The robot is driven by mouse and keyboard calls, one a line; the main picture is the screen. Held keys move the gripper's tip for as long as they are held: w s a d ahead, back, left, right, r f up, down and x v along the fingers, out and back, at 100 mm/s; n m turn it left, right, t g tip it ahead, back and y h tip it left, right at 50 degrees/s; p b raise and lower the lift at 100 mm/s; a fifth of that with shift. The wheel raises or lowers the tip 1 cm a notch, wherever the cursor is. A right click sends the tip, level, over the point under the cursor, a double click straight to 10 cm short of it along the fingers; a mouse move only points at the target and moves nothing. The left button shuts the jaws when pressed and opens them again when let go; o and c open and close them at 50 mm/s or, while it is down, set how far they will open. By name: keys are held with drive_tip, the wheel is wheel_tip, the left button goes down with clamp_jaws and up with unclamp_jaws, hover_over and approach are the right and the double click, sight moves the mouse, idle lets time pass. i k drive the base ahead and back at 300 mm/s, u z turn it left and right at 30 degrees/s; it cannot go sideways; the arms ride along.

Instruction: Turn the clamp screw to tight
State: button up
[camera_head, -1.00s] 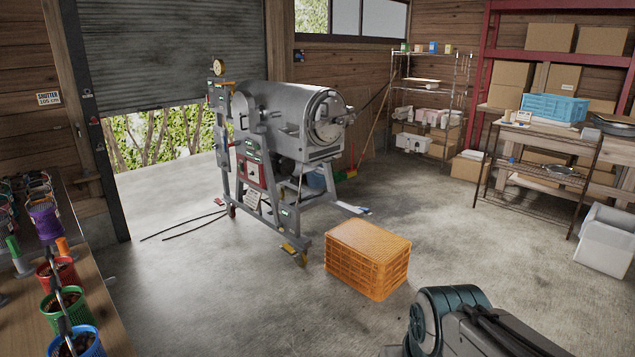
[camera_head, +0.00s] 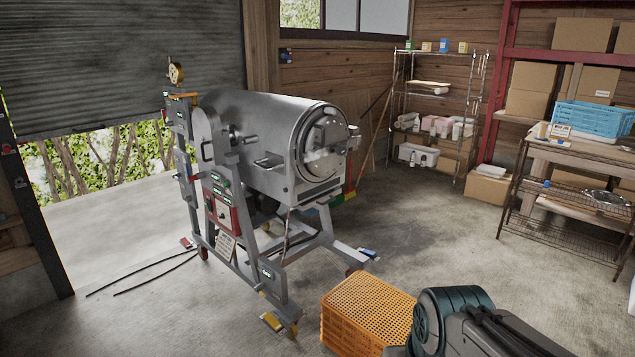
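The roasting machine is a grey metal drum (camera_head: 265,140) on a wheeled frame (camera_head: 275,282) in the middle of the head view. Its round end door (camera_head: 325,150) faces right and carries a clamp bar with a light knob-like part (camera_head: 318,156) at its centre, which may be the clamp screw. I cannot tell how tight it is. Part of my own arm shows at the bottom right, well short of the machine. My gripper is not in view.
An orange crate (camera_head: 362,310) stands on the floor between my arm and the machine. Black cables (camera_head: 140,272) lie on the floor at left. A wire rack (camera_head: 435,110) and a shelf table (camera_head: 575,180) stand at the back right.

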sight(341, 149)
drive_tip(key=z, duration=0.3)
drive_tip(key=i, duration=1.1)
drive_tip(key=z, duration=0.4)
drive_tip(key=i, duration=0.95)
drive_tip(key=u, duration=0.2)
